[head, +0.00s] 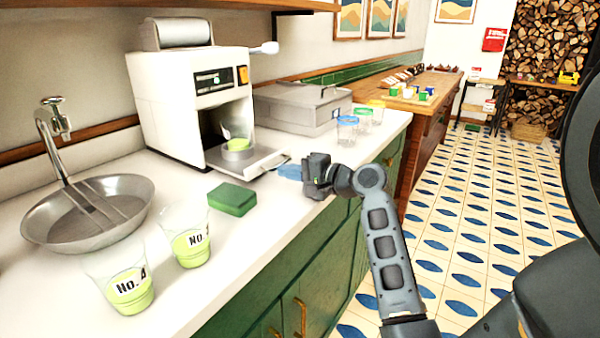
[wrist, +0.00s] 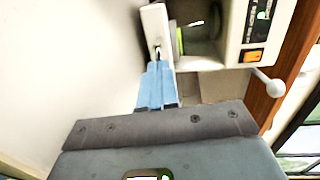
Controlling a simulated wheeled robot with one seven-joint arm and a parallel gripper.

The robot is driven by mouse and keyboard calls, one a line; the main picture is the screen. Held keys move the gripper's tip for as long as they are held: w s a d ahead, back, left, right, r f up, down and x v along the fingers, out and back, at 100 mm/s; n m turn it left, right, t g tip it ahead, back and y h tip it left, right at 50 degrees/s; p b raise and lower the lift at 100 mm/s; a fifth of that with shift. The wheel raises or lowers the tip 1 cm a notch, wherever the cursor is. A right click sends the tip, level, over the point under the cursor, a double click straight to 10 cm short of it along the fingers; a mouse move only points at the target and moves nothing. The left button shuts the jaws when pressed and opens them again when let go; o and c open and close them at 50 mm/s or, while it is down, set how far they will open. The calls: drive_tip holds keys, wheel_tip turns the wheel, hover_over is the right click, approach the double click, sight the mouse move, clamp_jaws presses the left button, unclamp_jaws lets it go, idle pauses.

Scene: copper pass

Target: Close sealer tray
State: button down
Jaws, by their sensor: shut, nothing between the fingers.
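The sealer (head: 190,100) is a white boxy machine on the counter, with a small display and an orange switch. Its metal tray (head: 262,160) sticks out of the front opening, so it stands open. A cup with green content (head: 236,134) sits in the tray's round holder. My gripper (head: 283,171) is shut and empty, its light blue fingers pointing at the tray's outer end. In the wrist view the fingertips (wrist: 158,66) meet the pale tray edge (wrist: 154,30); I cannot tell whether they press on it. The sealer's switch side also shows there (wrist: 250,30).
A green sponge (head: 232,199) and two labelled cups (head: 190,240) (head: 128,285) stand on the white counter near a round steel basin (head: 88,212). A grey case (head: 295,108) and several small lidded cups (head: 347,130) stand beyond the sealer. Tiled floor lies right.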

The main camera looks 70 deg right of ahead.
sight(238, 156)
drive_tip(key=shift+w, duration=0.25)
drive_tip(key=x, duration=0.4)
drive_tip(key=r+x, duration=0.1)
drive_tip(key=x, duration=0.7)
drive_tip(key=shift+w+d+r, duration=0.25)
drive_tip(key=shift+w+r, duration=0.05)
drive_tip(key=shift+w, duration=0.25)
drive_tip(key=shift+r, duration=0.1)
drive_tip(key=shift+p, duration=0.3)
